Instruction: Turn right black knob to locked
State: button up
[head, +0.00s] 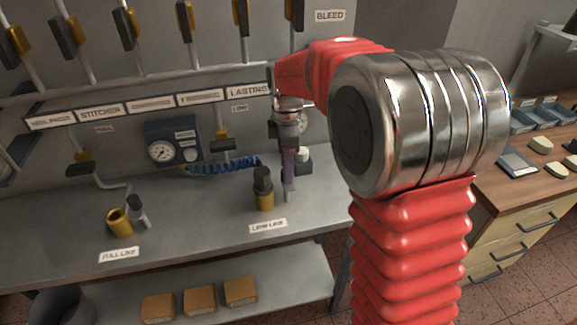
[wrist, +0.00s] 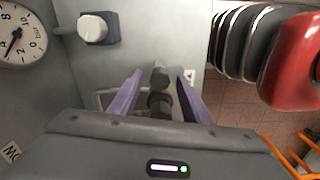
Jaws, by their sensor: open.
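A black stepped knob (head: 263,180) stands upright on a brass base (head: 265,202) on the grey bench, near the bench's front label. In the wrist view a dark stepped piece (wrist: 160,92), seemingly the same knob, shows between my two purple fingers. My gripper (head: 288,190) is open and points down. In the head view its fingers are just right of the knob; I cannot tell whether they touch it. I see no readable "locked" mark. A second brass fitting (head: 120,222) with a grey-black piece (head: 138,211) beside it stands at the bench's left.
A blue-grey gauge box (head: 172,142) with a coiled blue hose (head: 222,166) is at the back. A white cap (head: 302,154) on a dark box is close behind my gripper; it also shows in the wrist view (wrist: 93,28). Tan boxes (head: 200,300) lie on the lower shelf.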

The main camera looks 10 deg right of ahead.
jog(key=shift+f, duration=0.25)
jog(key=shift+c, duration=0.6)
jog(key=shift+d, duration=0.1)
jog(key=c, duration=0.9)
